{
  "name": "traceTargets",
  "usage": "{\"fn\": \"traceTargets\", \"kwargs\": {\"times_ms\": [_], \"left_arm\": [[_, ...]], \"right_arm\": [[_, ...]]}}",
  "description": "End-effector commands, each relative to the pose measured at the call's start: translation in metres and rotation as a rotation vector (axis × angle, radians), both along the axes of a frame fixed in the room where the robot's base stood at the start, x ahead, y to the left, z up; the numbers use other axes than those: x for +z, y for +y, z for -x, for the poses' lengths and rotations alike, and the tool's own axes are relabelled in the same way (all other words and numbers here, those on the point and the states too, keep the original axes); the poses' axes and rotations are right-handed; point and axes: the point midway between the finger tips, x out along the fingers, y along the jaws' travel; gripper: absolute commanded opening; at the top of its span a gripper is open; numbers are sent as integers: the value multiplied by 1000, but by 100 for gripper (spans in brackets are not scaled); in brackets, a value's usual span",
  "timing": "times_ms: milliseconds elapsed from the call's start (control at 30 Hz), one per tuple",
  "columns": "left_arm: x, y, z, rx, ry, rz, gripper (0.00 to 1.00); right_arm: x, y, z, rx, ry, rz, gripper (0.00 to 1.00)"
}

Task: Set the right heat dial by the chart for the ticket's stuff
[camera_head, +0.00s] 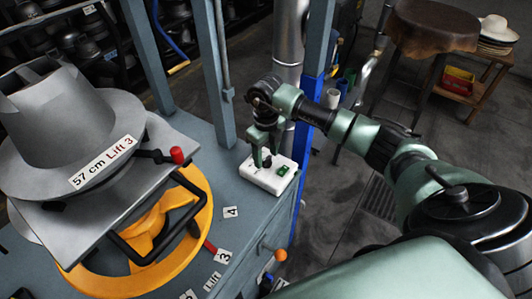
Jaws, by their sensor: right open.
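A small white box (258,180) with dark and green parts on its top sits at the right corner of the blue-grey bench. My right gripper (265,160) points down over this box, open, with its fingers close to the top. I cannot tell whether they touch a dial there; the fingers partly cover the top, and any dial marks are too small to read. My left gripper is not in view. I cannot make out a heat chart or a stuff ticket.
A grey hat form (60,115) labelled "57 cm Lift 3" stands over a yellow wheel (195,235) at left. A red-knobbed lever (177,154) and an orange knob (281,256) stick out. A blue-grey post (214,75) rises behind the box. A stool (432,27) stands at back right.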

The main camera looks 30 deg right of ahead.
Motion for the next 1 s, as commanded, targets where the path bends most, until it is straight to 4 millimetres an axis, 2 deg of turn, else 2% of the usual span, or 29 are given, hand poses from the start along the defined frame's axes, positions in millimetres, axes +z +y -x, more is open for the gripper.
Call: {"fn": "traceTargets", "kwargs": {"times_ms": [67,233,267,633,1000], "left_arm": [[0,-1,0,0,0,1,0],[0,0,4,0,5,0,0],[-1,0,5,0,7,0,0],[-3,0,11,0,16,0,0],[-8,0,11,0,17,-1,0]], "right_arm": [[0,0,0,0,0,0,50],[0,0,0,0,0,0,3],[0,0,0,0,0,0,0],[1,0,-1,-61,-1,0,0],[1,-1,-1,-326,-2,0,0]]}}
